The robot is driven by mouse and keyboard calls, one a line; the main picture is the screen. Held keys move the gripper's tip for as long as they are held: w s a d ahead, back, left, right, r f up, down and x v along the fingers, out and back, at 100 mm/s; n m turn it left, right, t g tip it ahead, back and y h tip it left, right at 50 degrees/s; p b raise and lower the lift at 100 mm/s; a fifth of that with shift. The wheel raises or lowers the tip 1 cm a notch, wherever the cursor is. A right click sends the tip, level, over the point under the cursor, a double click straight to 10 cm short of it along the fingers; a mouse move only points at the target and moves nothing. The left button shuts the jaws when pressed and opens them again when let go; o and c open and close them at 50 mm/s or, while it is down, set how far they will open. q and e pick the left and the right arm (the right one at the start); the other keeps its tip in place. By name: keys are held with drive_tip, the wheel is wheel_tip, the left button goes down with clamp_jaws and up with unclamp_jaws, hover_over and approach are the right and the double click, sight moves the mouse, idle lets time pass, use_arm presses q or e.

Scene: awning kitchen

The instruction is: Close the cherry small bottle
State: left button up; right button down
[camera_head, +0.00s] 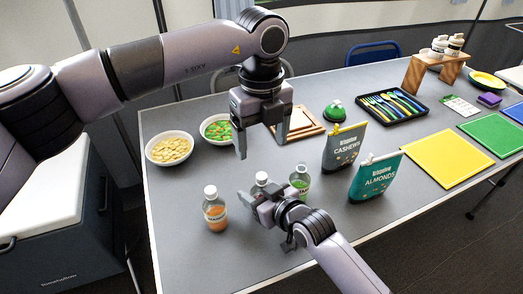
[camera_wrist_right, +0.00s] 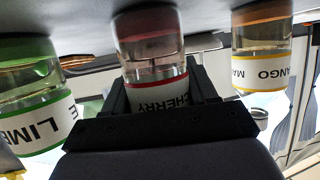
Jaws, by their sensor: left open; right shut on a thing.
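The cherry small bottle (camera_wrist_right: 150,50), clear with reddish contents and a red-edged white label, stands on the table between my right gripper's fingers (camera_wrist_right: 160,92). In the head view, only its whitish top (camera_head: 262,177) shows above my right gripper (camera_head: 264,200), which hides the rest. My right gripper is shut on this bottle. My left gripper (camera_head: 262,142) is open and empty, pointing down above and behind the bottle, apart from it.
The mango bottle (camera_head: 214,214) stands left of the cherry bottle and the lime bottle (camera_head: 301,180) close on its right. Cashews (camera_head: 344,148) and almonds (camera_head: 375,178) bags stand further right. Two bowls (camera_head: 170,149) (camera_head: 216,129) sit behind.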

use_arm(q)
wheel_tip(320, 180, up, 8)
drive_tip(key=shift+f, duration=0.15)
use_arm(e)
drive_tip(key=shift+c, duration=1.2)
unclamp_jaws()
use_arm(q)
drive_tip(key=shift+r+p, duration=0.5)
use_arm(e)
drive_tip(key=shift+v, duration=3.6)
